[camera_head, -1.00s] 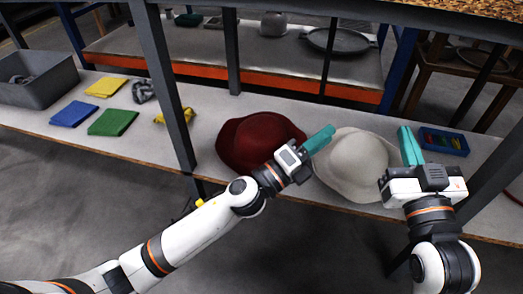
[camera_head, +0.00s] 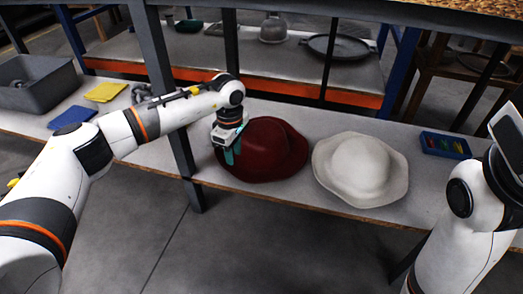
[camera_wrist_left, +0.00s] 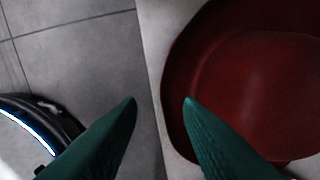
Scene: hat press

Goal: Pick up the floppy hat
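A dark red floppy hat (camera_head: 268,150) lies on the bench top, left of a white floppy hat (camera_head: 360,168). My left gripper (camera_head: 229,156) is at the left brim of the red hat, fingers pointing down. In the left wrist view the two green fingers (camera_wrist_left: 160,101) are apart. The red hat (camera_wrist_left: 260,85) is on the right of that view, with one finger over or beside its brim; contact cannot be told. Of my right arm only links show at the right edge of the head view; its gripper is out of view.
A blue tray of small coloured items (camera_head: 445,146) is right of the white hat. A grey bin (camera_head: 38,84) and folded yellow (camera_head: 105,92) and blue (camera_head: 72,118) cloths lie left. A dark post (camera_head: 165,95) rises beside my left arm.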

